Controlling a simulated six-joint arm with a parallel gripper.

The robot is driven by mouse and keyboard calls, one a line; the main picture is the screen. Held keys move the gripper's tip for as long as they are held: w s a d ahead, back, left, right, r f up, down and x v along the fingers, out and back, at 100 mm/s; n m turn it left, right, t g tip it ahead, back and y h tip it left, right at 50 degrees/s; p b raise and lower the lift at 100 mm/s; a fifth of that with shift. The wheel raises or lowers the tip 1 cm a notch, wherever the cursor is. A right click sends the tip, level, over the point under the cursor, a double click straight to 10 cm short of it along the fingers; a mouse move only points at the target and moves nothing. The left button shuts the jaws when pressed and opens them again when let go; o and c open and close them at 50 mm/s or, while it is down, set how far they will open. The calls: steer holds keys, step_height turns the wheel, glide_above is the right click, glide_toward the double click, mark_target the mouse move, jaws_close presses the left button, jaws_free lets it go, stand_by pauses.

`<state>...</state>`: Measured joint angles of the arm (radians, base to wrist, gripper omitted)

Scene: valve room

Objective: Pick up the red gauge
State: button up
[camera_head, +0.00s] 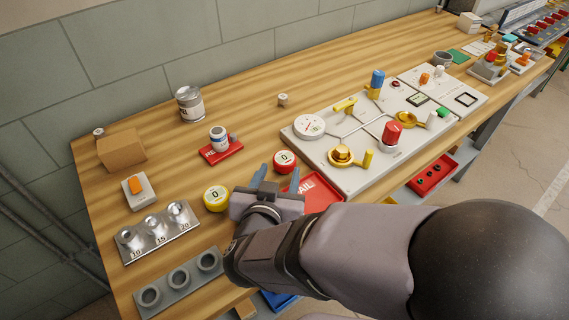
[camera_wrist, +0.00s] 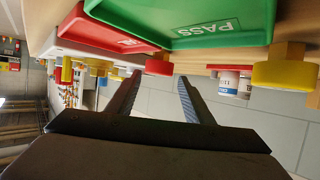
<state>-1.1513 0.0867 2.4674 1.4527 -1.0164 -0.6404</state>
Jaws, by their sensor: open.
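The red gauge (camera_head: 284,161) is a short round piece with a white face marked 0. It sits on the wooden table, just beyond my gripper's fingertips in the head view. My gripper (camera_head: 277,175) is open and empty, with its two fingers pointing towards the gauge. In the wrist view the red gauge (camera_wrist: 158,67) shows small between the tips of my open gripper (camera_wrist: 159,76), beside a wooden piece. I cannot tell the exact gap between fingers and gauge.
A yellow gauge (camera_head: 216,198) stands left of my gripper. A red FAIL tray (camera_head: 325,188) lies close on the right, partly behind my arm. A green PASS tray (camera_wrist: 190,20) shows in the wrist view. A red stand with a can (camera_head: 218,138) is behind; the white valve panel (camera_head: 330,150) is right.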

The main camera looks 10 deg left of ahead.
mark_target(283, 161)
steer(key=shift+b+x, duration=0.4)
steer(key=shift+x, duration=3.3)
steer(key=shift+r, duration=0.15)
steer(key=shift+d, duration=0.1)
steer(key=c, duration=0.8)
